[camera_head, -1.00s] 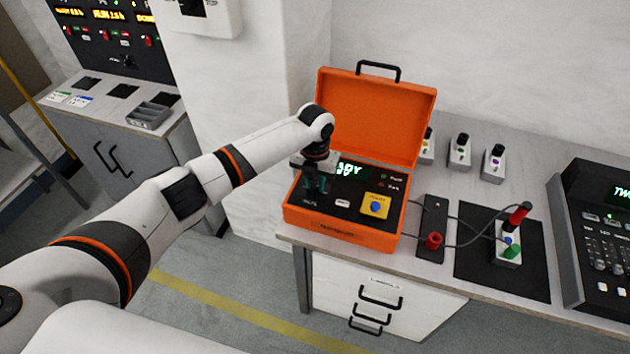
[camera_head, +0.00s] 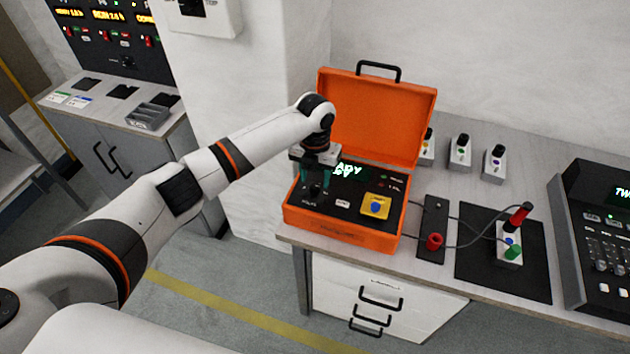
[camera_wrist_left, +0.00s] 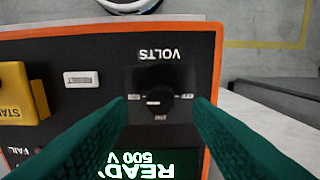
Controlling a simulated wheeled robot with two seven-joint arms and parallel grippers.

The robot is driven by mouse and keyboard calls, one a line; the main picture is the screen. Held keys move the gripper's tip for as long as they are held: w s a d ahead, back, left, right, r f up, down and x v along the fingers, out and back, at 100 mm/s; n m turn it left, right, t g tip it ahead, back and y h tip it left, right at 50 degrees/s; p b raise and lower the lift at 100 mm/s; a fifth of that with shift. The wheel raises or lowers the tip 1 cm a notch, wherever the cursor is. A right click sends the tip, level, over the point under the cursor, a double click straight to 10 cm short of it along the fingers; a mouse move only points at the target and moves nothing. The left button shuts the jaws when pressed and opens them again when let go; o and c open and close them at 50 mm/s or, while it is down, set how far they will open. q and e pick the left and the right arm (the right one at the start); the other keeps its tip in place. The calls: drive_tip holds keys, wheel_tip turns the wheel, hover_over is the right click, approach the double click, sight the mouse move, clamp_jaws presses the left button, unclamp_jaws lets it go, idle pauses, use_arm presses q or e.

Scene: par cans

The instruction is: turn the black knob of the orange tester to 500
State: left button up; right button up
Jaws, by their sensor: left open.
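The orange tester (camera_head: 345,236) stands open on the bench, its lid (camera_head: 375,118) raised. Its black knob (camera_head: 314,192) is at the left of the dark panel. In the left wrist view the knob (camera_wrist_left: 160,100), under the word VOLTS, shows a white mark toward the picture's left; the small scale labels are hard to read. The display (camera_wrist_left: 140,165), upside down there, reads READY and 500 V. My left gripper (camera_head: 314,178) is open and empty just above the knob. Its green fingers appear on both sides of the knob, apart from it.
A yellow block with a blue button (camera_head: 376,206) sits on the panel's right. A red-capped post (camera_head: 434,242), cables and a red probe (camera_head: 521,213) are right of the case. Three small boxes, one a grey box (camera_head: 460,152), stand behind.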

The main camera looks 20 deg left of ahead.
sight(315, 185)
use_arm(q)
wheel_tip(315, 185, up, 10)
drive_tip(key=b, duration=0.1)
drive_tip(key=shift+f+b, duration=0.2)
drive_tip(key=shift+b, duration=0.1)
